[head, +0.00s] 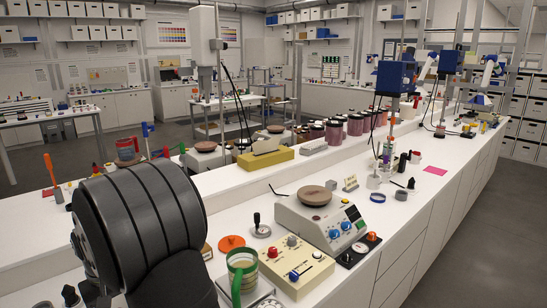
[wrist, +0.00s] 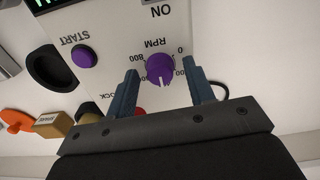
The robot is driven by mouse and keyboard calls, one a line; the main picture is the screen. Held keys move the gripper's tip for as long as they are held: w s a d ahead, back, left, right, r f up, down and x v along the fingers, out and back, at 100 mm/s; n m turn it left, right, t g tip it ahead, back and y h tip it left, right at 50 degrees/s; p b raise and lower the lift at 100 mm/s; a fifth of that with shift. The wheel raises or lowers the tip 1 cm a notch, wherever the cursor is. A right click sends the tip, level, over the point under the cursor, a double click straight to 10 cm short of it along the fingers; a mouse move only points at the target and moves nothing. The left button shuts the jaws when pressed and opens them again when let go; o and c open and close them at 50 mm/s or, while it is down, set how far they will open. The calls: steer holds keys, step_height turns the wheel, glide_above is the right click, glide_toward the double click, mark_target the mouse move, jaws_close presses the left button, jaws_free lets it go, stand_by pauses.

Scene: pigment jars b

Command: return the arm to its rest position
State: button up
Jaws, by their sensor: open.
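My gripper (wrist: 160,69) is open in the wrist view, its two blue-grey fingers apart with nothing held between them. The fingertips are on either side of a purple RPM knob (wrist: 160,68) on a white panel (wrist: 112,25). I cannot tell whether they touch the knob or the panel. In the head view my dark arm fills the left foreground, and the gripper fingers do not show there.
In the head view a hotplate-like device (head: 322,222), a cream control box (head: 297,266) and a green-handled mug (head: 242,272) stand right of my arm.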

steer(key=n, duration=1.3)
stand_by(0.5)
steer(key=shift+o, duration=0.2)
steer(key=o, duration=1.1)
steer(key=shift+n, duration=0.5)
steer(key=r, duration=0.1)
steer(key=w+r, duration=0.1)
steer(key=r, duration=0.3)
steer(key=shift+w+d, duration=0.35)
steer(key=shift+d, duration=0.05)
steer(key=w+d+r+n, duration=0.25)
steer(key=d+r, duration=0.45)
steer(key=r, duration=0.5)
steer(key=shift+n, duration=0.35)
steer(key=f, duration=0.9)
steer(key=shift+s+d+f, duration=0.1)
steer(key=shift+d+f, duration=0.15)
steer(key=shift+f, duration=0.05)
